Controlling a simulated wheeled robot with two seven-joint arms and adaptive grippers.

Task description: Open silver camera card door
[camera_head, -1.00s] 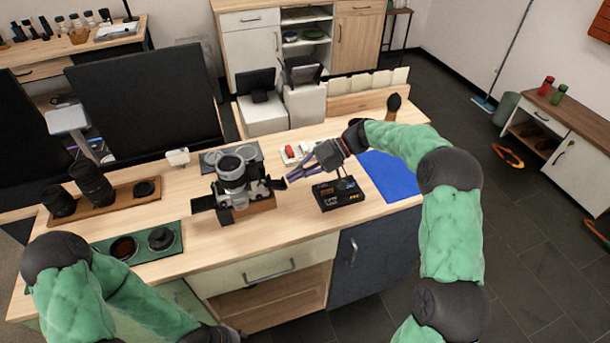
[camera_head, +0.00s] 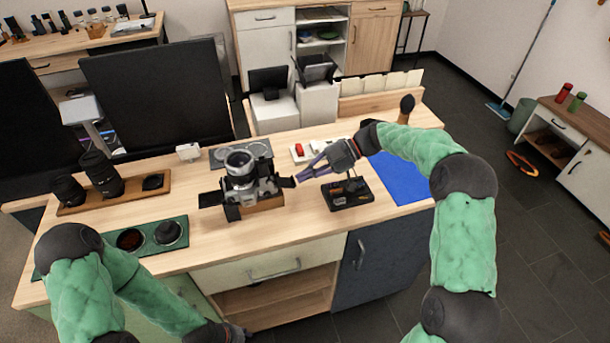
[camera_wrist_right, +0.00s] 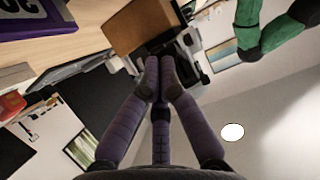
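The silver camera (camera_head: 240,178) stands on a small wooden block (camera_head: 265,203) on the workbench, with dark panels sticking out at its sides. A small dark flap (camera_head: 286,182) juts from its right side; I cannot tell whether this is the card door. My right gripper (camera_head: 298,179) is just right of this flap, its purple fingers pointing at the camera. In the right wrist view the fingertips (camera_wrist_right: 160,80) are together with nothing clearly between them, and dark camera parts show just beyond. Contact cannot be told. My left gripper (camera_head: 236,333) is low at the bottom edge, barely visible.
A black box (camera_head: 350,201) and a blue mat (camera_head: 402,180) lie right of the camera. A wooden tray with lenses (camera_head: 105,178) and a green tray (camera_head: 147,251) are left. A monitor (camera_head: 155,95) stands behind. The bench front before the camera is clear.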

